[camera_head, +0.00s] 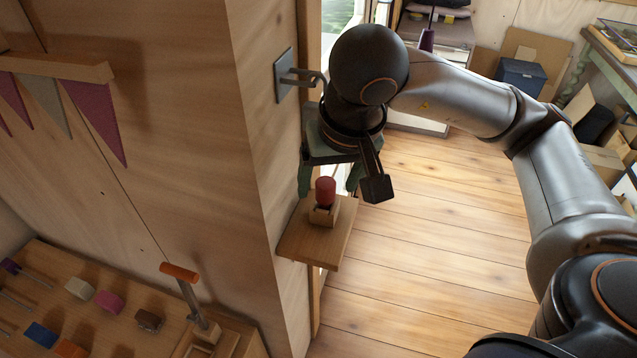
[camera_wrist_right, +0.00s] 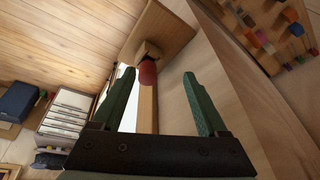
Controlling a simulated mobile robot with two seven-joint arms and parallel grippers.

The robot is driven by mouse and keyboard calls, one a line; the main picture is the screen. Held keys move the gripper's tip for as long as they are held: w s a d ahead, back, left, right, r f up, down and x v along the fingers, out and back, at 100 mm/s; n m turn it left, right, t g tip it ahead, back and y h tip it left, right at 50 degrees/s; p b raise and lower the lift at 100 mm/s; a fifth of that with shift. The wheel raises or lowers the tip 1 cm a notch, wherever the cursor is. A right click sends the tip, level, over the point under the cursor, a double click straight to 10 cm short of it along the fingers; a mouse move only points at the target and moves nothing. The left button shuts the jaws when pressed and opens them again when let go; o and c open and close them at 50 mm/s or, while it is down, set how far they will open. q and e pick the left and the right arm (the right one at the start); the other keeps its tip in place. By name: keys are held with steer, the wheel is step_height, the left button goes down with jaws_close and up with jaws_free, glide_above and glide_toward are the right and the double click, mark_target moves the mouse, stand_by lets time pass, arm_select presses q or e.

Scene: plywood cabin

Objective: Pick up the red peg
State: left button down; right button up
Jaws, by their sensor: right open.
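The red peg (camera_head: 325,191) stands upright in a small wooden holder (camera_head: 322,214) on a small wooden shelf (camera_head: 316,249) fixed to the wall's edge. In the right wrist view, the red peg (camera_wrist_right: 148,72) shows beyond and between the two green fingers of my right gripper (camera_wrist_right: 163,84). These fingers are wide apart with nothing between them. My left gripper is in neither view.
A metal bracket (camera_head: 286,76) sticks out of the wall close to my right wrist. A lower left bench (camera_head: 115,286) holds several coloured blocks and an orange-handled tool (camera_head: 184,284). Purple and grey pennants (camera_head: 97,112) hang on the wall. The wooden floor (camera_head: 440,210) right of the shelf is clear.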

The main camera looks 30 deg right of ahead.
mark_target(328, 195)
steer(key=shift+t+h, duration=0.4)
steer(key=shift+h, duration=0.1)
steer(key=shift+w+d+r+x, duration=0.15)
steer(key=shift+d+x, duration=0.15)
steer(key=shift+x, duration=1.65)
steer(key=shift+w+d+r+x, duration=0.15)
steer(key=shift+d+x, duration=0.2)
steer(key=shift+x, duration=1.65)
steer(key=shift+w+d+x, duration=0.15)
steer(key=shift+d+x, duration=0.15)
steer(key=shift+x, duration=1.65)
jaws_close()
